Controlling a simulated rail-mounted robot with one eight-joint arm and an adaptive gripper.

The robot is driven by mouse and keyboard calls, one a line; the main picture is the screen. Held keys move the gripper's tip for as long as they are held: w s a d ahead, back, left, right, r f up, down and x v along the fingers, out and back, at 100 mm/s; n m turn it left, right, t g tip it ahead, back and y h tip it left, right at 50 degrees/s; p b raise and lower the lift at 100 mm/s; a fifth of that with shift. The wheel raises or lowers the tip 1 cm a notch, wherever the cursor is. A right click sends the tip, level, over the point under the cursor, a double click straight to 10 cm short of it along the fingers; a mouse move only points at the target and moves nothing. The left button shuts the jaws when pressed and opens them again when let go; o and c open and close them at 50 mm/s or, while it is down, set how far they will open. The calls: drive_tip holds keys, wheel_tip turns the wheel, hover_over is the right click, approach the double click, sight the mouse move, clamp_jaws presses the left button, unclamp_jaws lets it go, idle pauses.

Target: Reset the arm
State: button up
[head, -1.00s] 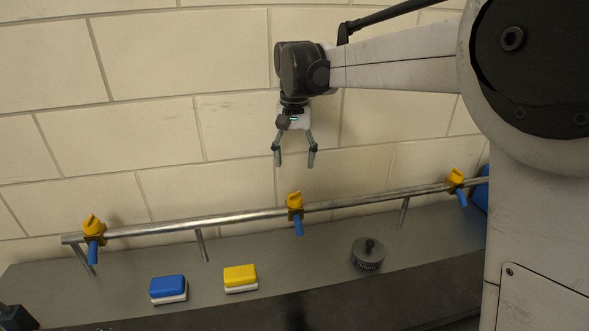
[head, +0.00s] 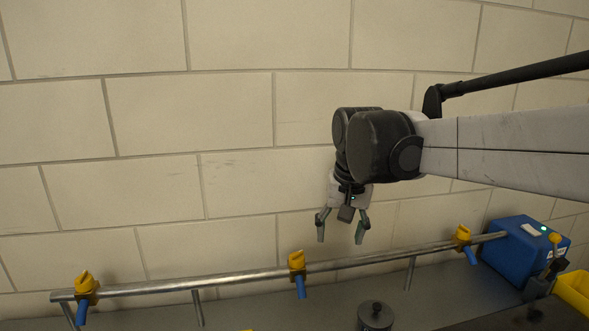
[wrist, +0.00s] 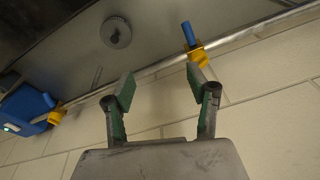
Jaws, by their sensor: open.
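My gripper (head: 341,238) is open and empty in the head view. It hangs fingers down in front of the block wall, above the metal pipe (head: 230,279) and between its middle and right yellow valves. In the wrist view my gripper (wrist: 158,85) shows its two fingers spread with nothing between them. The middle yellow valve (wrist: 197,53), with its blue spout, appears just beyond the right fingertip there.
The pipe carries a left valve (head: 86,284), a middle valve (head: 297,262) and a right valve (head: 462,237). A blue box (head: 510,250) with a green light stands at the right end, near a yellow bin (head: 574,288). A dark round knobbed weight (head: 375,316) sits on the grey counter (head: 270,320).

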drive_tip(key=s+d+f+t+b, duration=0.1)
drive_tip(key=s+d+f, duration=0.4)
drive_tip(key=s, duration=0.5)
drive_tip(key=s+d+f+t+b, duration=0.1)
drive_tip(key=s+d+f+t, duration=0.2)
drive_tip(key=s, duration=0.7)
wheel_tip(320, 180, down, 3)
drive_tip(key=shift+d+n+t+b, duration=0.3)
drive_tip(key=shift+d+t+b, duration=0.1)
drive_tip(key=shift+d, duration=0.8)
